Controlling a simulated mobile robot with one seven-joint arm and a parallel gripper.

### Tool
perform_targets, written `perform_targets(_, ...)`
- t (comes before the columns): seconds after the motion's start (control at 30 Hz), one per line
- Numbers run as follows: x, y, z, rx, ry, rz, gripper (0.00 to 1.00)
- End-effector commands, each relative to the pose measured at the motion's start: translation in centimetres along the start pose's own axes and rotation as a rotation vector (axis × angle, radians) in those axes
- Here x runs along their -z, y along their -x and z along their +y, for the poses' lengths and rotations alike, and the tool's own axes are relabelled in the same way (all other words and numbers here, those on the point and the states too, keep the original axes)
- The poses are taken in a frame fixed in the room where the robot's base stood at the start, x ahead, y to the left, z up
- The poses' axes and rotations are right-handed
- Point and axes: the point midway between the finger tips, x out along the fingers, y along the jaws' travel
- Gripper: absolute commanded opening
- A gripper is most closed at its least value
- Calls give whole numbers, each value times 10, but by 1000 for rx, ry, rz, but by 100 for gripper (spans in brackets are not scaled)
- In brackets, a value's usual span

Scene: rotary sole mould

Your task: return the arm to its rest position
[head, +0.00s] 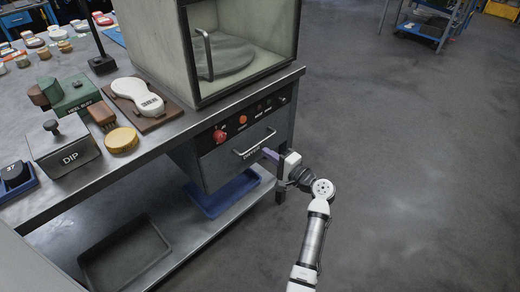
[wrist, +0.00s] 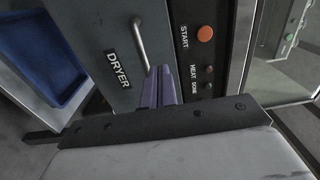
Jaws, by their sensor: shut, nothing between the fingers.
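My arm (head: 312,240) reaches in from the lower right in the head view. My gripper (head: 267,152) is at the front of the dryer drawer (head: 225,163), near the right end of its bar handle (head: 255,143). In the wrist view the two purple fingers of my gripper (wrist: 162,72) are together and hold nothing. Their tips are beside the lower end of the handle (wrist: 139,40); I cannot tell whether they touch it. The drawer front (wrist: 95,40), labelled DRYER, looks closed.
A control strip (wrist: 195,50) with buttons sits close to the fingers. An open-fronted chamber (head: 240,50) stands on the bench above. A blue tray (head: 222,193) and a dark tray (head: 125,255) lie on the lower shelf. The floor (head: 420,180) to the right is clear.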

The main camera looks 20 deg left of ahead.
Motion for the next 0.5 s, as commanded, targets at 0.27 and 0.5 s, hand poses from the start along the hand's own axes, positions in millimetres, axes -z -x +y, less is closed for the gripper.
perform_targets(0.27,1,44,1,0,-1,2,0)
perform_targets(0.5,0,50,0,-1,-1,-1,0)
